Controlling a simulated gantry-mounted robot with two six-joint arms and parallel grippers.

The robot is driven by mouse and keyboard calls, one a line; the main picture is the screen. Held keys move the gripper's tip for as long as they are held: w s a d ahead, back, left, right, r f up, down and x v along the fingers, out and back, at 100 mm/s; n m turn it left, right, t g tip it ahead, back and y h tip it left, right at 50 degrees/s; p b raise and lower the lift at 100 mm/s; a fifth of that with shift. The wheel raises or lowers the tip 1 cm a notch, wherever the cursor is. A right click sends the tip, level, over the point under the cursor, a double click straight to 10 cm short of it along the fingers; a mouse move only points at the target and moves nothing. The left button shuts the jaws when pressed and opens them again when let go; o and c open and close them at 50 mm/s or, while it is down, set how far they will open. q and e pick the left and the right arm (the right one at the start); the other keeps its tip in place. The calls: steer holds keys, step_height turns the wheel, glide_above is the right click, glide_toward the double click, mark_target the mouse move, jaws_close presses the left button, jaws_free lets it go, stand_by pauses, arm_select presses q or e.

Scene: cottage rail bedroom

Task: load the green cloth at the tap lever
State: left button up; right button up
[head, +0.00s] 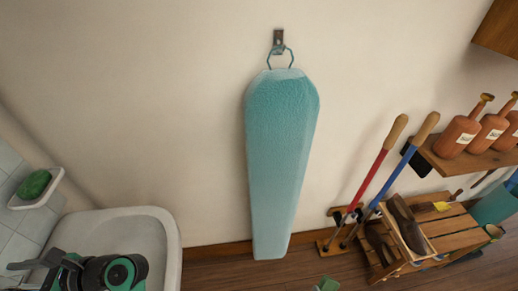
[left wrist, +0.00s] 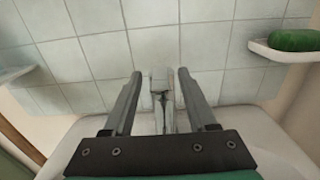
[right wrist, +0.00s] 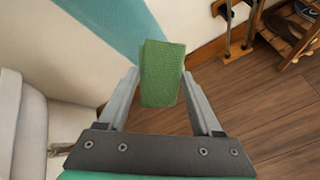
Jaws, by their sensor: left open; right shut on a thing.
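The green cloth (right wrist: 162,75) is a folded, textured block between the fingers of my right gripper (right wrist: 161,98), which is shut on it. A corner of the cloth shows at the bottom edge of the head view (head: 328,285). The metal tap lever (left wrist: 161,80) stands against the tiled wall above the basin in the left wrist view. My left gripper (left wrist: 160,88) is open, with one finger on each side of the tap; I cannot tell whether they touch it. In the head view my left gripper (head: 22,266) is at the lower left, over the basin.
The white basin (head: 162,230) is at lower left, with a green soap (head: 35,183) on a wall dish (head: 56,174) above it. A teal ironing board (head: 280,160) hangs on the wall. Long-handled tools (head: 375,175), a wooden crate (head: 455,232) and a bottle shelf (head: 468,162) are at right.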

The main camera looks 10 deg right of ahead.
arm_select(q)
steer(key=shift+a, duration=1.45)
steer(key=shift+c, duration=0.3)
jaws_close()
